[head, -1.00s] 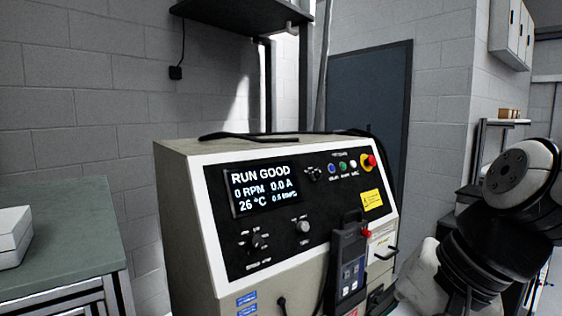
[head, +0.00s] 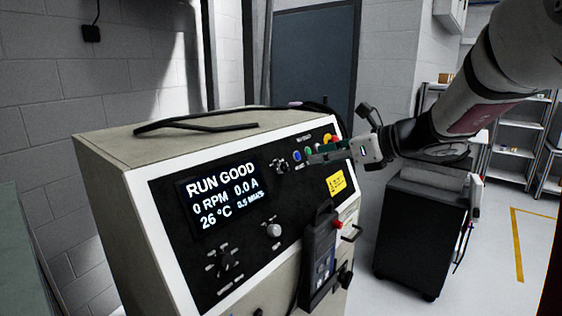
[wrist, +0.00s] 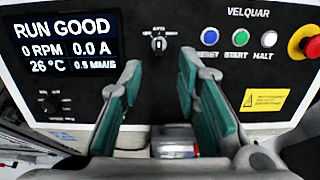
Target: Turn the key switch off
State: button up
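The key switch (head: 282,167) sits on the black front panel (head: 255,205), right of the display. In the wrist view the key switch (wrist: 158,42) is a small dark switch with a silver middle under the word AUTO. My gripper (head: 314,152) is in front of the panel's upper right, partly hiding the row of buttons. In the wrist view my gripper (wrist: 161,65) is open, its two teal-padded fingers apart with nothing seen held between them. The key switch appears just beyond and between the fingertips; I see no contact.
The display (head: 222,197) reads RUN GOOD, 0 RPM. Blue (wrist: 209,38), green (wrist: 240,38) and white (wrist: 268,39) buttons and a red emergency stop (wrist: 310,46) are right of the switch. A handheld pendant (head: 319,262) hangs on the front. A black cable (head: 195,127) lies on top.

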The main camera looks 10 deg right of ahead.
aim_at(287, 164)
jog(key=x, duration=1.1)
jog(key=shift+p, duration=0.4)
grip_shut()
